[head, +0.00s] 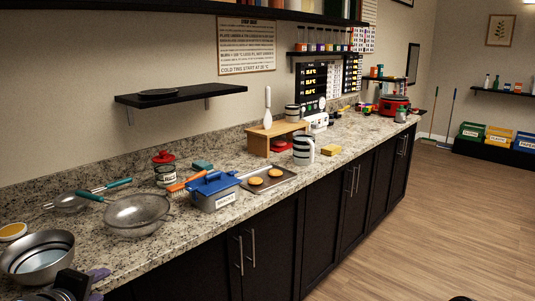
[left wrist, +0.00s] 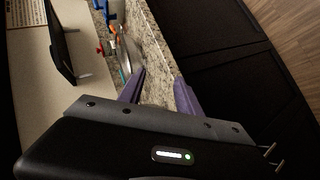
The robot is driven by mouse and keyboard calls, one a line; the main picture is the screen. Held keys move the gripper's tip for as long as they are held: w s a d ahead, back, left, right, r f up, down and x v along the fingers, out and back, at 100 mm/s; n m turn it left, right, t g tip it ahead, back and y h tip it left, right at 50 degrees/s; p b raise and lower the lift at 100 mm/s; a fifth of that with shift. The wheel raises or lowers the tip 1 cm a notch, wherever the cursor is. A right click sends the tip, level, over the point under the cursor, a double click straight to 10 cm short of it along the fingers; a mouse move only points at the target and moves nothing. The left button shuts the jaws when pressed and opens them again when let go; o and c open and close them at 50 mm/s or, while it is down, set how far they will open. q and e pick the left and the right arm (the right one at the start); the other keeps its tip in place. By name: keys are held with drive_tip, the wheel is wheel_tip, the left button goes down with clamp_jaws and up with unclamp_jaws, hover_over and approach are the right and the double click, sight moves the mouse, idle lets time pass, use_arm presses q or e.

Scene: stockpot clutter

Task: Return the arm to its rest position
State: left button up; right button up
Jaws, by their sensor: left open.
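My left gripper (head: 101,284) is at the lower left of the head view, low by the counter's front edge and beside a steel pot (head: 38,258). In the left wrist view its two purple fingers (left wrist: 160,92) are spread apart with nothing between them. Beyond the fingers lies the speckled counter edge. Most of my left arm is out of the picture. My right gripper does not show; only a small dark shape is at the bottom edge of the head view, and I cannot tell what it is.
A black wall shelf (head: 180,96) hangs above. The wooden floor (head: 420,230) at right is clear.

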use_arm(q)
drive_tip(key=d+f+m+g+h, duration=0.15)
drive_tip(key=d+f+m, duration=0.25)
drive_tip(key=f, duration=0.9)
drive_tip(key=d+f+m+g, duration=0.3)
drive_tip(key=d+f+m, duration=0.15)
drive_tip(key=f, duration=0.85)
drive_tip(key=s+d+f+m+g+h, duration=0.4)
drive_tip(key=s+d+f+m+g, duration=0.1)
drive_tip(key=s+d+f, duration=1.4)
drive_tip(key=shift+s+d+f+g, duration=0.2)
drive_tip(key=shift+s+d+g, duration=0.4)
drive_tip(key=shift+g, duration=0.25)
drive_tip(key=shift+w+m, duration=0.1)
drive_tip(key=shift+m, duration=0.15)
